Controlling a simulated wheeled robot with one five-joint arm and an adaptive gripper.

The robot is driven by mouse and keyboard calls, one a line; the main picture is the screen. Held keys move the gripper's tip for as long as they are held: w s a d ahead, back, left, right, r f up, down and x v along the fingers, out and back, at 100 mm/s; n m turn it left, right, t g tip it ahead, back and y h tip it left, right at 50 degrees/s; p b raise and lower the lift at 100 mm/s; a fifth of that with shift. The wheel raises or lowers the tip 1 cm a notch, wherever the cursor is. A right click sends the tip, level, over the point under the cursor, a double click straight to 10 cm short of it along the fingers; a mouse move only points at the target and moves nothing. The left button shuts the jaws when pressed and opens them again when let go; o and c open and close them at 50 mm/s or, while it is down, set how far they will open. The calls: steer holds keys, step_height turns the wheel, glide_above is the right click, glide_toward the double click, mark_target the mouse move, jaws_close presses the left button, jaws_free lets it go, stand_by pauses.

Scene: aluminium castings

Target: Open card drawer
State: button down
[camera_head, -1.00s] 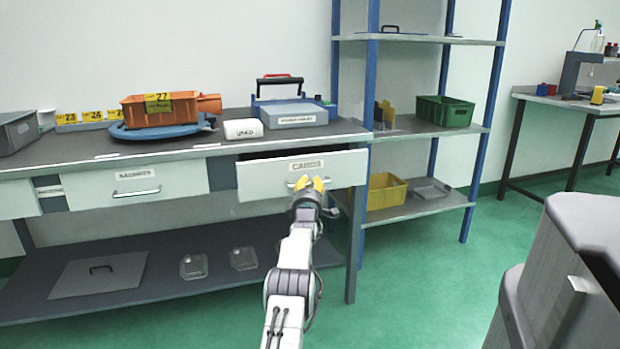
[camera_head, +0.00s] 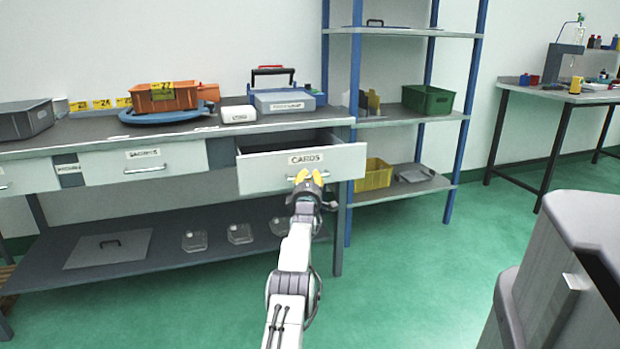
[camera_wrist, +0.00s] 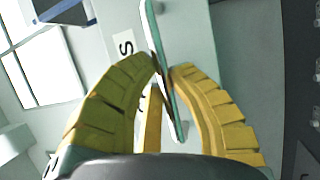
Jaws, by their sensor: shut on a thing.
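The card drawer (camera_head: 270,175), a pale front labelled "CARDS", is at the right end of the workbench. It stands partly pulled out, and its dark inside shows behind the top of the front. My gripper (camera_head: 308,178) has yellow fingers and is at the handle, just below the label. In the wrist view my gripper (camera_wrist: 164,72) is shut on the drawer handle (camera_wrist: 160,45), which passes between the fingertips. The fingers hide much of the handle in the head view, and part of the label in the wrist view.
The shut "GASKETS" drawer (camera_head: 145,163) is to the left. A blue-posted shelf (camera_head: 405,116) is right of the bench. Green floor (camera_head: 400,270) is clear in front.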

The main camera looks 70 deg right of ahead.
steer(key=shift+w, duration=0.1)
steer(key=c, duration=1.1)
jaws_free()
steer(key=shift+a, duration=0.1)
steer(key=shift+v, duration=5.85)
